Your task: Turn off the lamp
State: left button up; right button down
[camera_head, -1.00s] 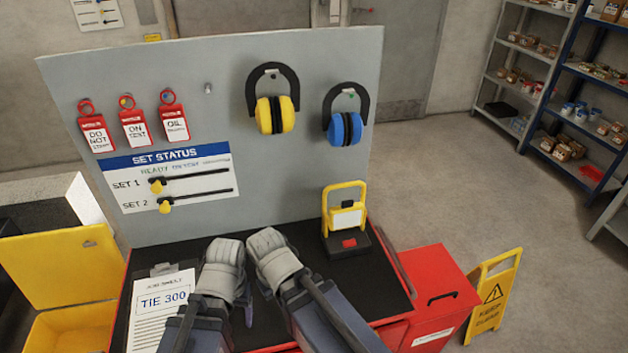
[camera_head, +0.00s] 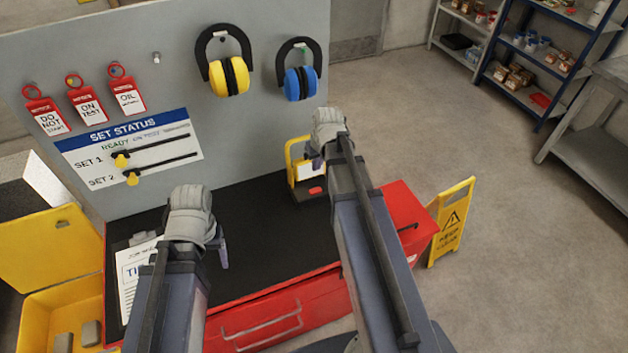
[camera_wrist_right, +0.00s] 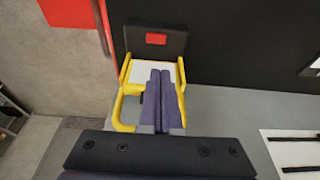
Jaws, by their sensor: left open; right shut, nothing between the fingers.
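The lamp (camera_head: 292,152) is a yellow-framed work light with a white panel and a black base. It stands on the black top of the red cabinet, at the right end. A red button (camera_head: 315,190) is on its base; in the right wrist view the button (camera_wrist_right: 156,39) is fully visible. My right gripper (camera_head: 318,165) is shut and empty, above and in front of the lamp, hiding part of it. In the right wrist view the shut fingers (camera_wrist_right: 161,75) overlap the lamp's panel, short of the button. My left gripper (camera_head: 222,255) is open and empty over the cabinet top, left of centre.
A grey board with yellow earmuffs (camera_head: 228,75), blue earmuffs (camera_head: 300,82), red tags and a status panel (camera_head: 128,150) stands behind the top. A clipboard (camera_head: 128,280) lies at left. A yellow floor sign (camera_head: 452,222) stands right of the cabinet. The middle top is clear.

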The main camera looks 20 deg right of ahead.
aim_at(312, 193)
pick_arm(q)
notch_tip(312, 193, down, 13)
jog(key=b, duration=1.2)
jog(key=shift+r+b, duration=0.15)
jog(key=shift+b, duration=0.15)
pick_arm(e)
jog(key=x, duration=0.8)
jog(key=s+x, duration=0.1)
jog(key=x, duration=0.4)
jog(key=shift+a+f, duration=0.1)
jog(key=shift+f, duration=0.05)
pick_arm(q)
jog(key=shift+f+b, duration=0.4)
pick_arm(e)
jog(key=shift+f, duration=0.45)
